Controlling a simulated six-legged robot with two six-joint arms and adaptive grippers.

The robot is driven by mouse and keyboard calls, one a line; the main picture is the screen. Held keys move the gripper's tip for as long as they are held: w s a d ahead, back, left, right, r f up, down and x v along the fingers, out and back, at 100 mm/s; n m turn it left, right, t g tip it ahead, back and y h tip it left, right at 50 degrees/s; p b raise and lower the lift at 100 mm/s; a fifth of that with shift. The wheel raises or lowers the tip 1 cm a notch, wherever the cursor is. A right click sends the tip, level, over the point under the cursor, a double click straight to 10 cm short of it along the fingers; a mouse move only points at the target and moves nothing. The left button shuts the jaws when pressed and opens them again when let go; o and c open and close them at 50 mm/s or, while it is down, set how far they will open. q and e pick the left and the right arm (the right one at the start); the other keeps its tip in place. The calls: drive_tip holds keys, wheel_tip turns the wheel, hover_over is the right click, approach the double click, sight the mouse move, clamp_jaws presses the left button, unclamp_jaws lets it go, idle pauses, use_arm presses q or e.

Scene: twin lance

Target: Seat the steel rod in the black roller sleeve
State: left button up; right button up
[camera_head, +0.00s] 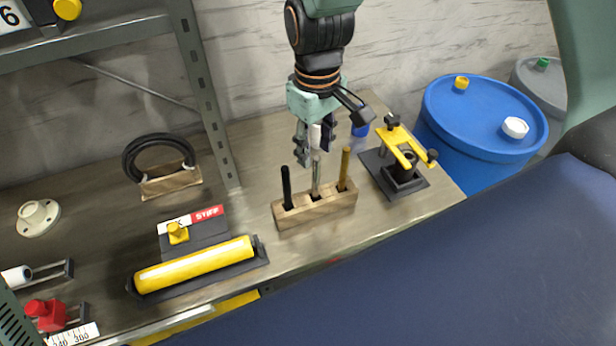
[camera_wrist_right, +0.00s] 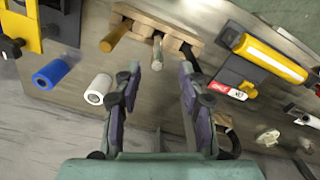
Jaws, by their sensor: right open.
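The steel rod (camera_head: 316,170) stands upright in the middle slot of a wooden block (camera_head: 330,212), between a black rod (camera_head: 286,187) and a brass rod (camera_head: 345,168). My right gripper (camera_head: 315,143) is open and points down near the steel rod's top. In the right wrist view the rod's end (camera_wrist_right: 157,62) appears between the open fingertips (camera_wrist_right: 157,78), with no clear contact. A black holder (camera_head: 402,178) under a yellow clamp (camera_head: 402,143) stands at the right; I cannot tell whether its dark ring is the black roller sleeve. My left gripper is not in view.
A blue cylinder (camera_wrist_right: 50,74) and a white cylinder (camera_wrist_right: 97,89) are near the block. A yellow roller (camera_head: 195,265) lies in a black cradle at the front. Shelf uprights (camera_head: 207,95) rise left of my right arm.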

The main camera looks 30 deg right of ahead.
sight(318, 174)
drive_tip(key=shift+s+d+f, duration=0.25)
drive_tip(key=shift+s+f, duration=0.05)
drive_tip(key=f, duration=0.4)
drive_tip(key=w+f, duration=0.1)
drive_tip(key=f, duration=0.1)
drive_tip(key=shift+a+f, duration=0.1)
drive_tip(key=shift+f, duration=0.1)
drive_tip(key=shift+s+d+f, duration=0.2)
drive_tip(key=shift+f, duration=0.05)
drive_tip(key=shift+s, duration=0.3)
drive_tip(key=shift+w+a+f, duration=0.15)
drive_tip(key=shift+w+a, duration=0.15)
drive_tip(key=shift+w, duration=0.1)
drive_tip(key=shift+c, duration=1.1)
drive_tip(key=shift+d, duration=0.15)
drive_tip(key=c, duration=0.3)
drive_tip(key=shift+s+d, duration=0.15)
drive_tip(key=shift+s, duration=0.15)
clamp_jaws()
drive_tip(key=shift+w+a, duration=0.2)
drive_tip(key=shift+w, duration=0.15)
